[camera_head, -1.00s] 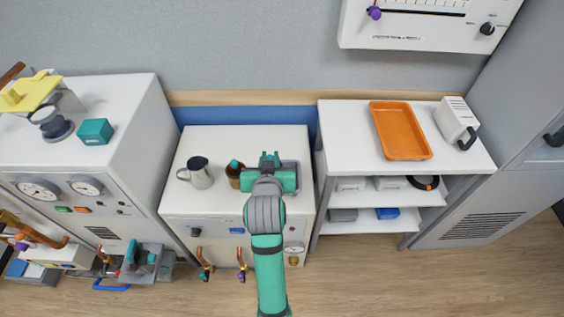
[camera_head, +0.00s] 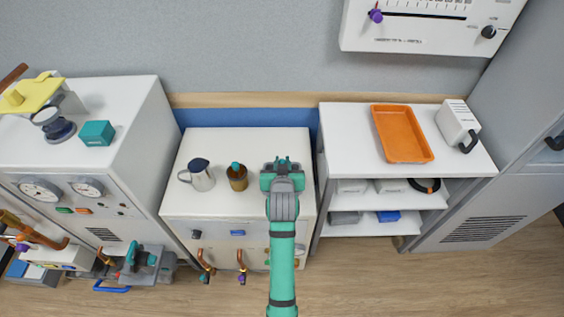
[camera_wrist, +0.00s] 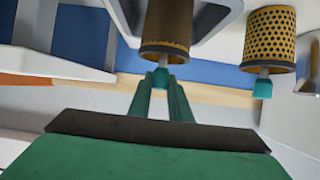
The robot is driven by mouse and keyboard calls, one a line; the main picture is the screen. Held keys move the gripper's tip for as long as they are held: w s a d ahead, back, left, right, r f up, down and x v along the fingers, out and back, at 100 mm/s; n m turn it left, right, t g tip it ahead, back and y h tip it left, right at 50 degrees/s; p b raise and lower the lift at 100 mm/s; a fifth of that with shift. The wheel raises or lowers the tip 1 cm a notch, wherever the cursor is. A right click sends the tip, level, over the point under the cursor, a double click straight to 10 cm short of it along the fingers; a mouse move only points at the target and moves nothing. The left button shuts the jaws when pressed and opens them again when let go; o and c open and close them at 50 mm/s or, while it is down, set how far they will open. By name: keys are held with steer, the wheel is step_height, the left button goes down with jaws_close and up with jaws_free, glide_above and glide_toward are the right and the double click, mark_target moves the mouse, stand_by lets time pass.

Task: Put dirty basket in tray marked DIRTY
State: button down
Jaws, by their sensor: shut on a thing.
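My gripper (camera_head: 282,164) is above the right part of the white cabinet top in the head view. In the wrist view my gripper (camera_wrist: 162,80) is shut on the teal knob of a brown, stained basket (camera_wrist: 167,28). The head view hides this basket behind my gripper. A second basket (camera_head: 237,177), with a teal knob, stands on the cabinet left of my gripper. In the wrist view this second basket (camera_wrist: 269,38) looks yellowish and perforated. An orange tray (camera_head: 382,135) lies on the white shelf unit to the right. I see no DIRTY marking on it.
A metal jug (camera_head: 202,178) stands left of the second basket. A white device (camera_head: 458,122) stands right of the orange tray. The shelf top (camera_head: 350,160) is bare left of and in front of the tray. A grey-rimmed opening (camera_wrist: 215,14) shows behind the held basket.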

steer(key=shift+f, duration=0.1)
steer(key=c, duration=1.6)
jaws_free()
steer(key=shift+c, duration=0.2)
